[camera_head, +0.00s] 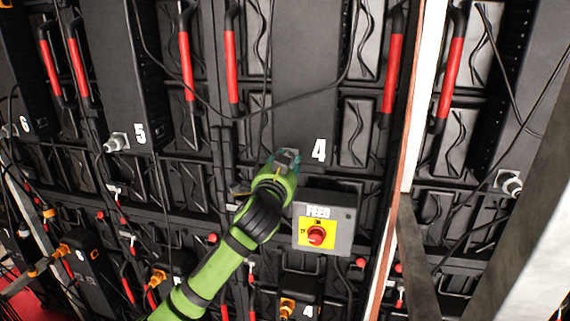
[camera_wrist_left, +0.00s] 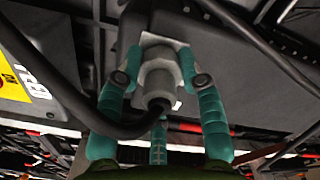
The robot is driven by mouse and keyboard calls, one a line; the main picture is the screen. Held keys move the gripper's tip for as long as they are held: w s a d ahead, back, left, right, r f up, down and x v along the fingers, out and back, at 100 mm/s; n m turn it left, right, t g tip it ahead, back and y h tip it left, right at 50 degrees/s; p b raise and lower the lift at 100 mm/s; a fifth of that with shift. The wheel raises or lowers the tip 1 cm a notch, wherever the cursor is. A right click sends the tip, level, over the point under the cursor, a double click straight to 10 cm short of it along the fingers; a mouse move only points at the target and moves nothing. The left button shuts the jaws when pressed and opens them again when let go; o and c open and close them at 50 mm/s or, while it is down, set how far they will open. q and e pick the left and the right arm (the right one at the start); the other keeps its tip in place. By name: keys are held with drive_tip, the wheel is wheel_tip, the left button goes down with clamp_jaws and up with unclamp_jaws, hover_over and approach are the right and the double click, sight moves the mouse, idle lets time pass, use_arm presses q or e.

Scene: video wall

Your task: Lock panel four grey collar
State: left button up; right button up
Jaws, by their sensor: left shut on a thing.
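Panel four (camera_head: 305,100) is a tall dark housing with a white 4 near its lower right. My left gripper (camera_head: 284,160) is at its lower edge, with its green arm coming up from below. In the left wrist view the grey collar (camera_wrist_left: 158,78) sits against the panel's dark underside, with a black cable running out of its near end to the left. The teal fingers of my left gripper (camera_wrist_left: 160,70) are closed on both sides of the collar. In the head view the gripper mostly hides the collar. My right gripper is not in view.
A grey FEED box (camera_head: 325,226) with a red knob on a yellow plate is just right of my left gripper. Loose black cables hang across the wall. Panel five's grey connector (camera_head: 116,143) is at left, another connector (camera_head: 510,184) at right. A white post (camera_head: 424,90) stands right of panel four.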

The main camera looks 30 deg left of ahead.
use_arm(q)
drive_tip(key=o, duration=1.1)
drive_tip(key=shift+r, duration=0.5)
drive_tip(key=shift+c, duration=0.2)
drive_tip(key=shift+o, duration=0.4)
drive_tip(key=shift+d+f, duration=0.2)
drive_tip(key=shift+d, duration=0.05)
drive_tip(key=shift+s+f, duration=0.1)
drive_tip(key=shift+s, duration=0.45)
drive_tip(key=v, duration=1.1)
